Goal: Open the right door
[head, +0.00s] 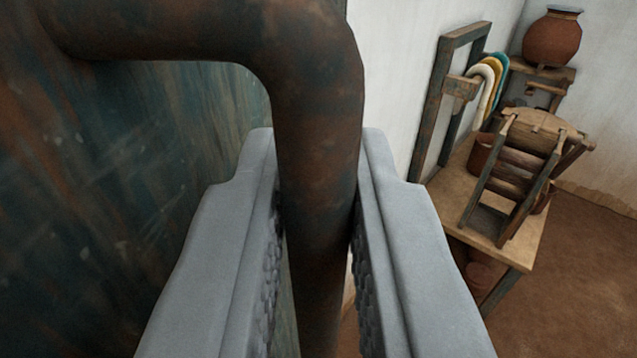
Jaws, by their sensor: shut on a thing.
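A rusty brown bar handle (318,130) comes off a dark blue-green, worn door panel (130,180) on the left and bends downward. My gripper (316,165) is shut on the handle's vertical part, with one grey finger on each side of it. The handle's lower end is hidden between the fingers and below the picture.
A wooden table (520,250) at the right bears a wooden frame (515,175), a rack with coloured yarn (489,85) and a brown bowl. A clay pot (552,38) stands behind. White wall (395,60) lies beyond; brown floor (585,290) is clear at right.

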